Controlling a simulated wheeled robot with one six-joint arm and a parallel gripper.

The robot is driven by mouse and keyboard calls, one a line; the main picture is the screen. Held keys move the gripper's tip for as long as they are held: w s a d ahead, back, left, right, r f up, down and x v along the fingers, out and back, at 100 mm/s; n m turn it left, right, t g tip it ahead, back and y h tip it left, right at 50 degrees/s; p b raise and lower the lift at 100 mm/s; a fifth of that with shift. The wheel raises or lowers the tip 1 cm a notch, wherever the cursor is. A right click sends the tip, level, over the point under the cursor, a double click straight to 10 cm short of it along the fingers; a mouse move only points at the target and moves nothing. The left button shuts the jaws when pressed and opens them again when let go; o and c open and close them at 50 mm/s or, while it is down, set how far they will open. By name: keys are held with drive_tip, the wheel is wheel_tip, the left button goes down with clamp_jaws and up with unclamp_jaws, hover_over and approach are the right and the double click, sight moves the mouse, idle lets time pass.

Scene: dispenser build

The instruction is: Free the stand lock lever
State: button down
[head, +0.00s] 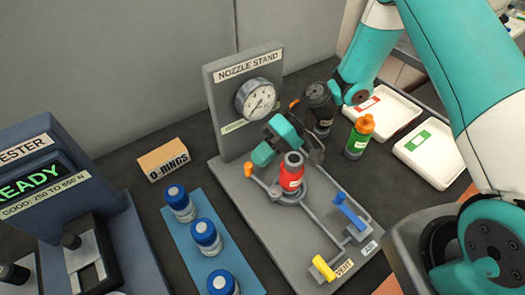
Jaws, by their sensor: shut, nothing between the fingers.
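The nozzle stand (240,113) has an upright grey back plate with a round gauge (257,99). A red bottle (291,178) with a grey top stands upright in a ring on its base. A blue lever (350,211) is on the right of the base, and a yellow lever (323,267) is at the front by a VENT label. An orange-ended part (248,170) shows left of the bottle. No readable label marks the lock lever. My gripper (283,141) is shut and empty, just behind and above the red bottle. Its fingertips are partly hidden, so contact is unclear.
A green bottle with an orange cap (358,138) stands behind right, near two white trays (431,154). An O-RINGS box (163,159) and several blue-capped jars on a blue mat (233,258) are on the left. A tester (62,180) reading READY is at far left.

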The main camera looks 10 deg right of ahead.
drive_tip(key=shift+a, duration=0.1)
drive_tip(key=shift+a+n+g+h, duration=0.4)
drive_tip(key=shift+a+n+g, duration=0.1)
drive_tip(key=shift+n+g, duration=0.2)
drive_tip(key=shift+s, duration=0.1)
drive_tip(key=w+d, duration=0.1)
drive_tip(key=d, duration=0.1)
drive_tip(key=w+d+r+b, duration=0.1)
drive_tip(key=d, duration=0.1)
drive_tip(key=w+d, duration=0.1)
drive_tip(key=d, duration=0.1)
drive_tip(key=shift+w+d+r, duration=0.15)
drive_tip(key=shift+w+d, duration=0.1)
drive_tip(key=shift+d, duration=0.05)
drive_tip(key=p+v, duration=0.4)
drive_tip(key=v, duration=1.2)
drive_tip(key=shift+r, duration=0.35)
drive_tip(key=shift+s+d, duration=0.1)
drive_tip(key=shift+d, duration=0.05)
